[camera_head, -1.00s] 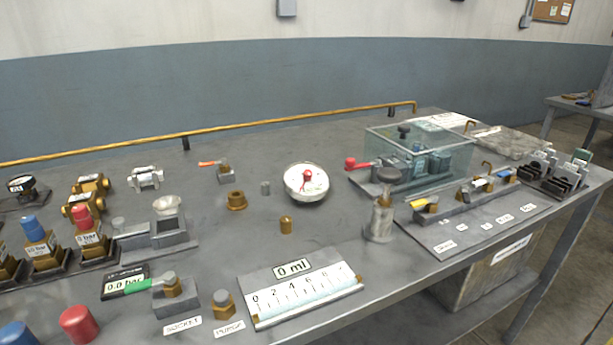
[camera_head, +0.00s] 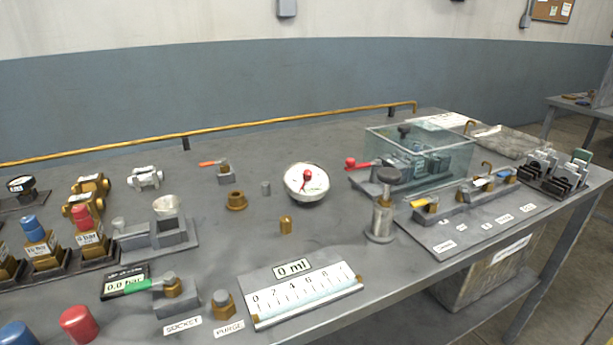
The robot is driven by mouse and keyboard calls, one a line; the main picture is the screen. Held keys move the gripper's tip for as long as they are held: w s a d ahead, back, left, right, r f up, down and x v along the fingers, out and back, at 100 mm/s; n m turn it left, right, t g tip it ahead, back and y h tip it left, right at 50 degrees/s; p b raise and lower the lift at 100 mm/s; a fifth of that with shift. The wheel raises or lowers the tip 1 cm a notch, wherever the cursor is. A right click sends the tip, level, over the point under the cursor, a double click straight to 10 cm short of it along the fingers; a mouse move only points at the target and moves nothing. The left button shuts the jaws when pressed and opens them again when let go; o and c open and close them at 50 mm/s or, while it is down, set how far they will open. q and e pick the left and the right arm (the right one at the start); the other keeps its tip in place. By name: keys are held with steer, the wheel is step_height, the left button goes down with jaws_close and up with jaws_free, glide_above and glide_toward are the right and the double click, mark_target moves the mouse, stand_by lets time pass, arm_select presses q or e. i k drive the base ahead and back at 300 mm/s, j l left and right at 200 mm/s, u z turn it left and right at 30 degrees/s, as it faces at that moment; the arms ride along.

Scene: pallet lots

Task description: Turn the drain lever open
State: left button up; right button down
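A grey valve block (camera_head: 460,205) sits at the right of the bench, with a row of small valves on it. A yellow lever (camera_head: 418,203) is on its nearest valve and points left. A small white label (camera_head: 444,246) in front of that end seems to read "DRAIN", but the print is too small to be sure. Neither of my grippers is in view.
A grey metal post with a round top (camera_head: 381,220) stands just left of the valve block. A clear glass box (camera_head: 420,150) covers parts behind it, with a red-knobbed lever (camera_head: 352,163) sticking out left. A ruled gauge (camera_head: 300,290) lies near the front edge.

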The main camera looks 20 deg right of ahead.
mark_target(433, 198)
steer(key=z, duration=1.3)
